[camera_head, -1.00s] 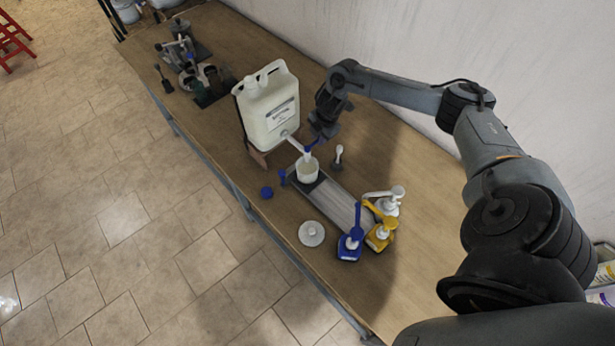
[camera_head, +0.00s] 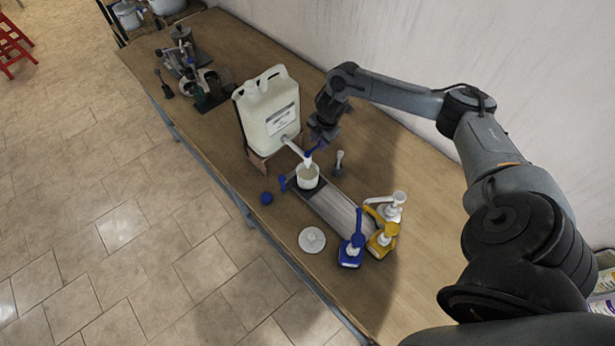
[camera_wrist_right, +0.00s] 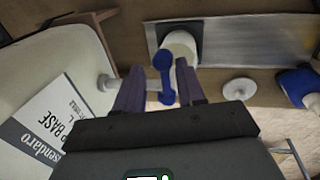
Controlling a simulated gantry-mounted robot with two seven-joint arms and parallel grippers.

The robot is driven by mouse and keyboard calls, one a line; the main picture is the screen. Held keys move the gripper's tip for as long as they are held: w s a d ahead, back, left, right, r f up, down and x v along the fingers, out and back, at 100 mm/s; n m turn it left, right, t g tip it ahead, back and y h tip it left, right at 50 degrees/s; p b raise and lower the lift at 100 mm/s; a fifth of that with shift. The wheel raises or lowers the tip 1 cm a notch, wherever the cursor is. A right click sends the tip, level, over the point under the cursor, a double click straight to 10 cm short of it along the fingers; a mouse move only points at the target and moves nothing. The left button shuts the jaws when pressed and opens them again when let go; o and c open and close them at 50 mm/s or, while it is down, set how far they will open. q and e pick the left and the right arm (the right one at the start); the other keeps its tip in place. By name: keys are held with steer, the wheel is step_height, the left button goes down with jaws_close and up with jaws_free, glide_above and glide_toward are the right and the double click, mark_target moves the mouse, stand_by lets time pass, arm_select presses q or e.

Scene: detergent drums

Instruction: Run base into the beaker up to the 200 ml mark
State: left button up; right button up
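A large cream drum (camera_head: 268,108) with a label reading "BASE" in the wrist view (camera_wrist_right: 62,120) stands on a wooden cradle. Its pale spout (camera_head: 294,148) carries a blue tap lever (camera_head: 315,149), which also shows in the wrist view (camera_wrist_right: 163,62). The beaker (camera_head: 308,177) stands under the spout end and holds pale contents; its marks and exact level are unreadable. My right gripper (camera_wrist_right: 158,70) is at the tap, its fingers apart on either side of the lever. I see gaps beside the lever, so no firm grip shows. My left gripper is not in view.
A white disc-shaped lid (camera_head: 311,240) and a blue cap (camera_head: 266,198) lie near the table's front edge. A dark rack with tools stands at the far left.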

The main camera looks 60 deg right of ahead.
steer(key=shift+o, duration=1)
steer(key=shift+w, duration=0.1)
steer(key=o, duration=0.4)
steer(key=shift+r, duration=0.1)
